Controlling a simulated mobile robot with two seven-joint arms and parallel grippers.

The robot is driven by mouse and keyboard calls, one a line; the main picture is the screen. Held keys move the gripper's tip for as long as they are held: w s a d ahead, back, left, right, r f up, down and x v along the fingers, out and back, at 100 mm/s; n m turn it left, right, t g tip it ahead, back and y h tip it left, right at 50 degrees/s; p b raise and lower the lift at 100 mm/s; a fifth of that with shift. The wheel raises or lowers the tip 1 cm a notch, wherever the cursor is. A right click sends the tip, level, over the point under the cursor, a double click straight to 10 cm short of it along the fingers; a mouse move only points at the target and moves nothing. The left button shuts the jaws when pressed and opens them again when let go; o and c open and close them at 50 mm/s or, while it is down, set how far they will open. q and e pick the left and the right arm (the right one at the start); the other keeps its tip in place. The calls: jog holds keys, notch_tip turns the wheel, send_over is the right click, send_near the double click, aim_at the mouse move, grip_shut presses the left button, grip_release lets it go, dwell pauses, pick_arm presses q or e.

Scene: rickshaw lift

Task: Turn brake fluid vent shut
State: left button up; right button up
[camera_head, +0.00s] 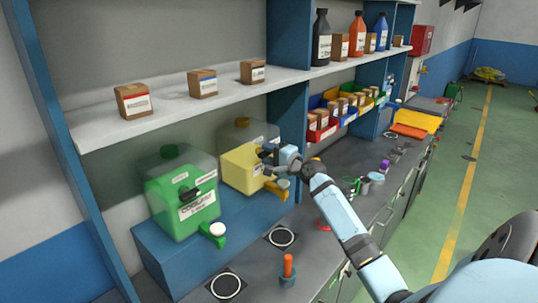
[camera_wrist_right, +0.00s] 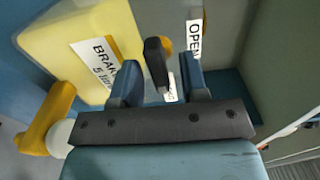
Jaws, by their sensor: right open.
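The brake fluid container (camera_head: 240,170) is a yellow-filled jug on the blue ledge, and its yellow body (camera_wrist_right: 60,32) with a "BRAKE" label fills the upper left of the right wrist view. The black vent handle (camera_wrist_right: 156,58) stands between the two blue fingers of my right gripper (camera_wrist_right: 160,74), which is open around it. I cannot tell whether a finger touches it. An "OPEN" label (camera_wrist_right: 194,38) is beside the handle. In the head view, my right gripper (camera_head: 268,156) is at the jug's right side and hides the vent. My left gripper is not in view.
A green coolant jug (camera_head: 182,200) stands to the left with a spout and white cap. The yellow spout (camera_head: 277,190) of the brake fluid jug is just below my gripper. A shelf (camera_head: 170,112) with small boxes runs above.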

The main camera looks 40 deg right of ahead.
jog(key=s+d+b, duration=0.1)
jog(key=s+b, duration=0.2)
jog(key=s, duration=1)
jog(key=shift+s+b, duration=0.3)
jog(key=shift+s, duration=0.05)
jog(key=shift+d, duration=0.1)
